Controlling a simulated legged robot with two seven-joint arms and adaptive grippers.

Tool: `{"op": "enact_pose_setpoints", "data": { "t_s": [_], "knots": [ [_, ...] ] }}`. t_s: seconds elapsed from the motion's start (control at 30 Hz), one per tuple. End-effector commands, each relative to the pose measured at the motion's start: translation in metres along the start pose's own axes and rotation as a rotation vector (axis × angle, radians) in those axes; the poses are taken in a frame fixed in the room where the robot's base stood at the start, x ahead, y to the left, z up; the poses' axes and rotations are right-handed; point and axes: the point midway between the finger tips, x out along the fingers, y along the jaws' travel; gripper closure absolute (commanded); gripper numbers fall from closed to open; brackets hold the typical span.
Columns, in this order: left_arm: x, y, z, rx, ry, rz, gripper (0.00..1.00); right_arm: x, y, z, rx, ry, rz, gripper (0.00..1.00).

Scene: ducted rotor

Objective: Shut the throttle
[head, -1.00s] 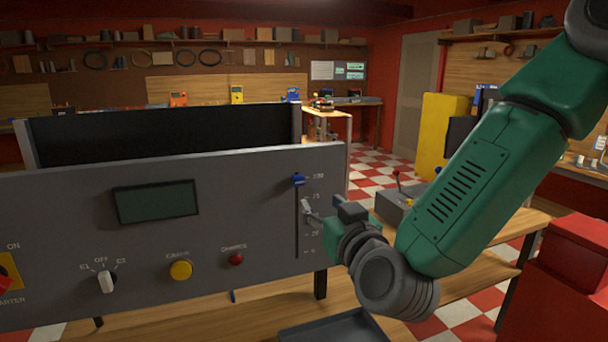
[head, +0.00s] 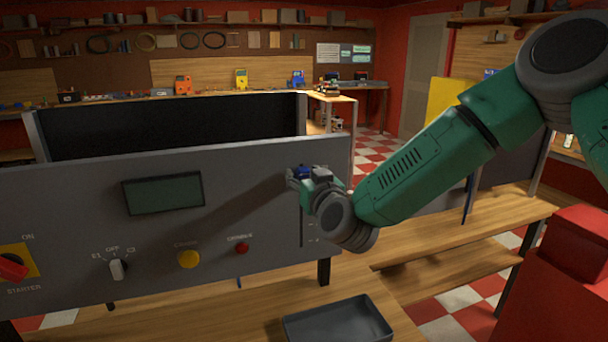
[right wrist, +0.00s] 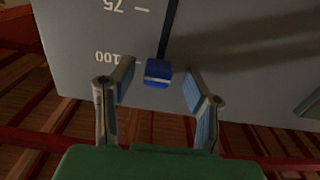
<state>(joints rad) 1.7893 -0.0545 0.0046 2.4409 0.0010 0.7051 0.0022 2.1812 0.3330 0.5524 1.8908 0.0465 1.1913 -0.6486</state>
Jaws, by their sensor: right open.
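The throttle is a blue lever knob (head: 304,171) on the grey control panel (head: 80,200), at the top of a dark vertical slot (head: 303,226). In the right wrist view the knob (right wrist: 158,73) sits by the 100 mark, at the end of the slot (right wrist: 170,25); this view shows the panel upside down. My right gripper (head: 300,177) is at the knob and partly hides it and the scale. In the right wrist view its open fingers (right wrist: 160,82) stand on either side of the knob, with a gap on both sides. My left gripper is not in view.
The panel also carries a dark display (head: 163,194), a selector switch (head: 117,269), a yellow button (head: 189,259), a red button (head: 242,248) and a red starter switch (head: 12,267). A grey tray (head: 340,322) lies on the bench below. A red box (head: 570,270) stands at right.

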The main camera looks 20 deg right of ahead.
Motion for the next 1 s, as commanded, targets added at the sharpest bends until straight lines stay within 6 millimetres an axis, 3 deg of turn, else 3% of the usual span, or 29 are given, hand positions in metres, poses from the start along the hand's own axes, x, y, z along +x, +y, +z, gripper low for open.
{"op": "enact_pose_setpoints", "data": {
  "t_s": [0.07,0.1,0.2,0.43,0.57,1.0],
  "knots": [
    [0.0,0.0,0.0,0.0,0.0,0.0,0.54,0.0,0.0,0.0,0.0,0.0,0.0,0.57],
    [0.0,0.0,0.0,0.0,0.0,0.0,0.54,0.0,0.0,0.0,0.0,0.0,0.0,0.64],
    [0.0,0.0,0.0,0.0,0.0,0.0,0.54,0.0,0.0,0.0,0.0,0.0,0.0,0.99],
    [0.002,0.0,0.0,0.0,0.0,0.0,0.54,0.0,0.001,0.003,0.0,0.0,0.001,1.0],
    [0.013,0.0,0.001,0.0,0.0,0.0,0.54,0.0,0.001,0.018,-0.002,-0.001,0.001,1.0],
    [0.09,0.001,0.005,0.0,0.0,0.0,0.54,-0.001,0.0,0.137,-0.004,-0.006,-0.001,1.0]
  ]
}}
